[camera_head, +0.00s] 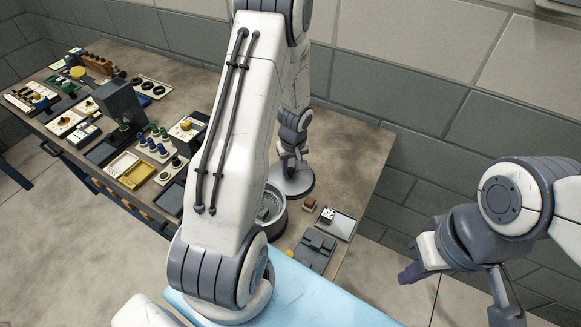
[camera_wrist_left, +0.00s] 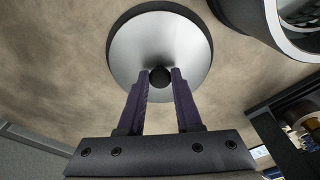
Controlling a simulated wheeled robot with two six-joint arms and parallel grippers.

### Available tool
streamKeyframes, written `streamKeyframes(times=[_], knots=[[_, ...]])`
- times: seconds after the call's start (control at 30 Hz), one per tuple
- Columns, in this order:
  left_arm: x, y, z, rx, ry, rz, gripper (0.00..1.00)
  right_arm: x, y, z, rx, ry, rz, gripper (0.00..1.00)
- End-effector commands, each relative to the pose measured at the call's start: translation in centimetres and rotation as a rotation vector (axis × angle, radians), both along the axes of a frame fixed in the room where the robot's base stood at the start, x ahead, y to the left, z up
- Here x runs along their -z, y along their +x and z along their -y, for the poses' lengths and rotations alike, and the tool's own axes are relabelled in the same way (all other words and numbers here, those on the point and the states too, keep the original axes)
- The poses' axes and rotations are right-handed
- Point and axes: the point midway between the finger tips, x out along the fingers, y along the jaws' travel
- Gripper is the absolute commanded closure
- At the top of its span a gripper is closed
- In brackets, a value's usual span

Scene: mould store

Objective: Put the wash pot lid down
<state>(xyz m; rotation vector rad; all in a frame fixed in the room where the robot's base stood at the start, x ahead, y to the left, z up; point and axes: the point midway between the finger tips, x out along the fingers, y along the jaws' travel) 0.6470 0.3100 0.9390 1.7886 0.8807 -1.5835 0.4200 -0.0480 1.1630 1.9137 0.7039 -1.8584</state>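The wash pot lid (camera_head: 293,184) is a round grey metal disc with a dark rim and a black knob. In the head view it appears at table height just behind the wash pot (camera_head: 281,222). My left gripper (camera_head: 291,163) is over its middle. In the left wrist view the purple fingers (camera_wrist_left: 161,75) close on both sides of the knob of the lid (camera_wrist_left: 185,45). The open pot (camera_wrist_left: 262,22) stands beside the lid, apart from it. My right gripper (camera_head: 410,274) hangs off the table at the right; its finger gap does not show clearly.
A grey block-like fixture (camera_head: 317,250) and a small tray (camera_head: 342,224) lie right of the pot. Bottles, yellow trays and parts crowd the table's left side. The table (camera_head: 350,150) is bare behind and right of the lid. A light blue surface (camera_head: 320,305) is in front.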

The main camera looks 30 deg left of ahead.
Motion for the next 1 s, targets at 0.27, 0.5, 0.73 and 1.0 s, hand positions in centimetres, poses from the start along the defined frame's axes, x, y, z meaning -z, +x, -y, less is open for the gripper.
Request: streamKeyframes(times=[0.27,0.5,0.73,1.0], knots=[[0.0,0.0,0.0,0.0,0.0,0.0,0.37,0.0,0.0,0.0,0.0,0.0,0.0,1.0],[-0.6,0.0,0.0,-0.001,0.001,0.001,0.37,-0.6,0.0,0.0,0.0,0.0,0.0,1.0],[-4.7,-0.2,0.4,-0.002,0.002,0.007,0.37,0.1,0.0,0.0,0.0,0.0,0.0,1.0],[-9.7,-0.6,0.9,-0.001,0.001,0.006,0.37,1.0,0.0,0.0,-0.001,0.0,0.0,1.0]])
